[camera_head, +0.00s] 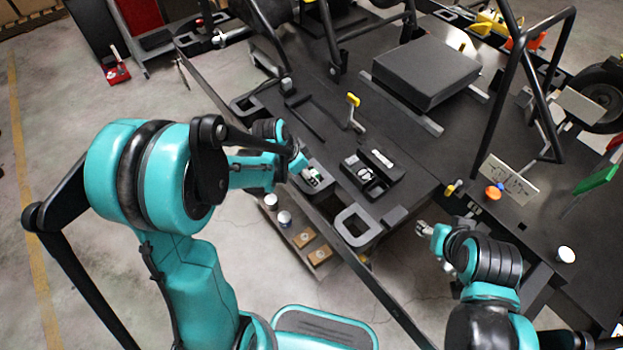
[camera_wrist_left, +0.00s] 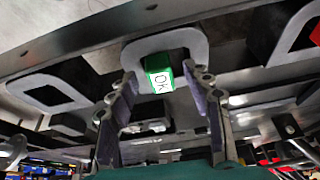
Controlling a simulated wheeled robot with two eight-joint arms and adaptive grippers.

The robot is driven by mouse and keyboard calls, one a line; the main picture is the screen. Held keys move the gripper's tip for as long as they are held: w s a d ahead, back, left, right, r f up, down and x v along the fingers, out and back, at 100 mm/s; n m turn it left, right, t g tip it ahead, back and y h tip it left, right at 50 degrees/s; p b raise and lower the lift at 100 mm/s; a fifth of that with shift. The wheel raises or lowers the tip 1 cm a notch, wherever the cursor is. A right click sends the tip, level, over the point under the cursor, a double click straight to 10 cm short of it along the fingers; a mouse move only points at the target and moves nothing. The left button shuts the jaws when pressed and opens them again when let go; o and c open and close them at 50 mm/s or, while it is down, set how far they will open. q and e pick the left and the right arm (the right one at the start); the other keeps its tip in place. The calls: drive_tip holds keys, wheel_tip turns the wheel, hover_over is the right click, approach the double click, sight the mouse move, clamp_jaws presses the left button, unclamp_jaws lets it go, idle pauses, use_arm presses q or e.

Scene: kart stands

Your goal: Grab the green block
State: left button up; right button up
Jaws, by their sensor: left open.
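The green block (camera_wrist_left: 158,66) shows in the left wrist view, with a white face marked "OK". It sits at a rounded grey frame on the dark structure, between my left gripper's fingertips as seen from there. My left gripper (camera_wrist_left: 160,80) is open, its two fingers spread on either side of the block; I cannot tell how near they are in depth. In the head view my left gripper (camera_head: 308,172) is at the dark bench's near edge, and the block is not clear there. My right gripper (camera_head: 424,229) hangs apart at the right, too small to read.
A black tray with small parts (camera_head: 372,174) lies just right of my left gripper. A square grey frame (camera_head: 355,222) and a yellow-topped lever (camera_head: 353,107) are close by. Cans (camera_head: 285,218) and small boxes (camera_head: 318,254) sit on a lower shelf. A green panel (camera_head: 597,179) stands at far right.

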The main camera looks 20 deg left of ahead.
use_arm(q)
drive_tip(key=shift+w+d+f, duration=0.1)
drive_tip(key=shift+w+f, duration=0.1)
drive_tip(key=shift+f, duration=0.35)
drive_tip(key=shift+r, duration=0.1)
drive_tip(key=c, duration=1)
drive_tip(key=shift+c, duration=0.2)
